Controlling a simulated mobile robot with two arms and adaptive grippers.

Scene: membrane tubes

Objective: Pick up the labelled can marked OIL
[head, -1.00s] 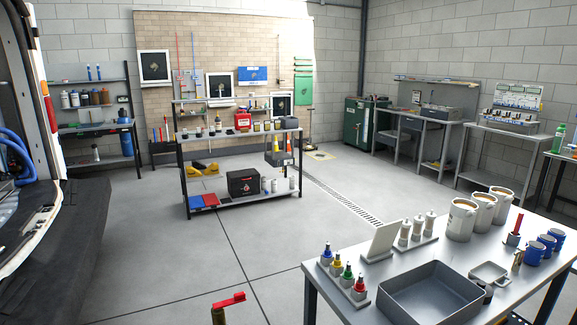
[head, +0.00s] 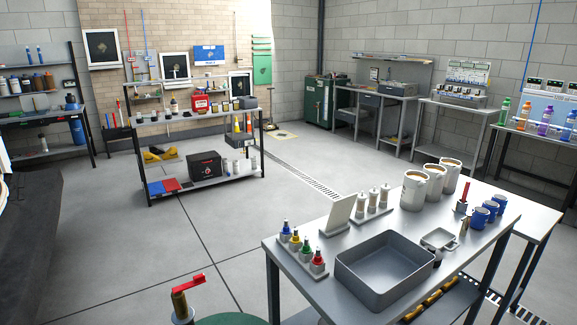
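Three large whitish cans stand in a slanting row on the near metal table: a front can (head: 413,192), a middle can (head: 434,184) and a back can (head: 451,177). They are upright, with tan tops. The front can bears a small dark mark, too small to read. I cannot tell which can, if any, is marked OIL. Smaller pale containers (head: 236,167) stand on the lower shelf of the middle rack, also unreadable. Neither of my grippers is in view.
The near table (head: 330,235) also holds a grey tray (head: 385,285), colour-capped bottles (head: 305,250), pale dispensers (head: 372,200) and blue mugs (head: 480,217). A red-handled crank (head: 188,284) rises at the front. Open floor (head: 230,225) lies between table and middle rack (head: 205,184).

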